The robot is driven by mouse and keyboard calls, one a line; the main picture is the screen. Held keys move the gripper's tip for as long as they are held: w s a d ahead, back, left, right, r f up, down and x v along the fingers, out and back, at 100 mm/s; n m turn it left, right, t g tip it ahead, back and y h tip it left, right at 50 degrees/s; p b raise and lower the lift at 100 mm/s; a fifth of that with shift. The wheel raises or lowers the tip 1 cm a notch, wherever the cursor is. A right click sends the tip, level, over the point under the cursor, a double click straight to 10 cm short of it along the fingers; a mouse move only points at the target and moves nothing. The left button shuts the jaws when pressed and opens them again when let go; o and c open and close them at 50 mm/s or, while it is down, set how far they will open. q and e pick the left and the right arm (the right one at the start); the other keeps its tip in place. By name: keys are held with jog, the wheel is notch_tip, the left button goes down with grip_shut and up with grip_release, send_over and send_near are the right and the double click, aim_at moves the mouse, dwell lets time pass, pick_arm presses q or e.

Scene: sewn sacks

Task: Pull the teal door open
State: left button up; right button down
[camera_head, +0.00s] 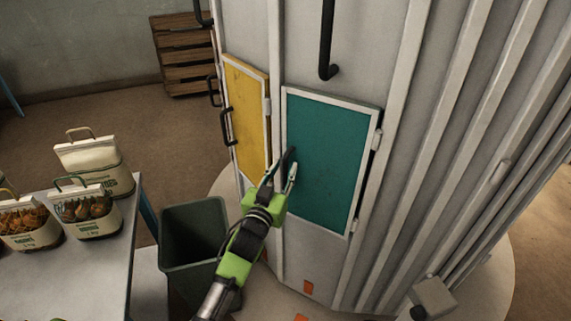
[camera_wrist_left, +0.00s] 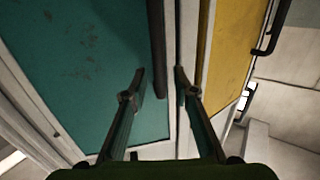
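The teal door (camera_head: 332,150) is a panel with a white frame, set in a tall grey ribbed cabinet, and looks shut. Its hinges are on its right edge. Its dark handle (camera_wrist_left: 157,50) runs along the edge nearest the yellow door and shows in the left wrist view. My left gripper (camera_head: 281,172) is at the lower left part of the teal door, by the handle. Its fingers are open, and in the left wrist view the handle lies between the two fingertips. I cannot tell whether they touch it. My right gripper is not in view.
A yellow door (camera_head: 245,120) with a black handle (camera_head: 227,127) is just left of the teal door. A dark green bin (camera_head: 190,255) stands below my left arm. A grey table (camera_head: 80,280) with several sacks (camera_head: 92,160) is at the left. A wooden pallet (camera_head: 185,55) leans behind.

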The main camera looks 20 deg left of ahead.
pick_arm(q)
jog(key=shift+w, duration=1)
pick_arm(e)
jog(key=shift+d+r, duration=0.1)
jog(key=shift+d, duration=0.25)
pick_arm(q)
grip_shut()
jog(key=shift+s, duration=0.1)
